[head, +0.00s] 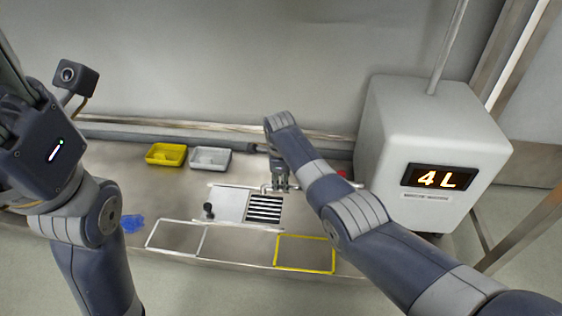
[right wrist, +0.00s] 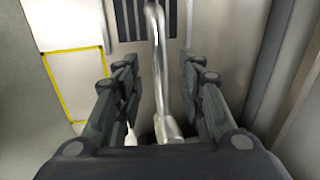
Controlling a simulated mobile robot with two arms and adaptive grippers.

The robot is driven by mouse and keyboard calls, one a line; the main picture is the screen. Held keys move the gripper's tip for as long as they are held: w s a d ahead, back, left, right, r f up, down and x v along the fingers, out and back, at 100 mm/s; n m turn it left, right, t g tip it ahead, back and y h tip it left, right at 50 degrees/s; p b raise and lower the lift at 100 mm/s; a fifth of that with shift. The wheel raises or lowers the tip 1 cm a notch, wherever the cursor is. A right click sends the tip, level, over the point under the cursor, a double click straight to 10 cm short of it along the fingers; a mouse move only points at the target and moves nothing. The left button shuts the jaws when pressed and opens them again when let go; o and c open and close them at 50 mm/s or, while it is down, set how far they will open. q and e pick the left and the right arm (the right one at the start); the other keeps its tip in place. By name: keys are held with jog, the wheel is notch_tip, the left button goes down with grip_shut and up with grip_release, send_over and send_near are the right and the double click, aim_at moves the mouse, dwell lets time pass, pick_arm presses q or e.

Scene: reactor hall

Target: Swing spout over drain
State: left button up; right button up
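The drain (head: 264,209) is a dark slatted grate in a pale plate on the bench; its slats also show at the top of the right wrist view (right wrist: 128,22). The spout (right wrist: 160,75) is a thin chrome pipe rising from a thicker base. In the right wrist view its far end overlaps the slats; its height over them is unclear. My right gripper (head: 281,186) is beside the drain's back edge. Its fingers (right wrist: 159,64) are open, one on each side of the spout, with gaps visible. My left gripper (head: 40,140) is raised at the left; its fingertips are not clearly visible.
A white box (head: 432,140) reading "4 L" stands at the right. A yellow tray (head: 166,154) and a grey tray (head: 210,158) sit at the back. A black knob (head: 208,210) is left of the drain. White and yellow outlined areas (head: 305,270) lie in front; a blue patch (head: 132,223) is left.

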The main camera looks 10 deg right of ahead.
notch_tip(320, 180, up, 9)
jog(key=s, duration=0.1)
jog(key=shift+s+a, duration=0.2)
jog(key=shift+s, duration=0.15)
jog(key=shift+f, duration=0.1)
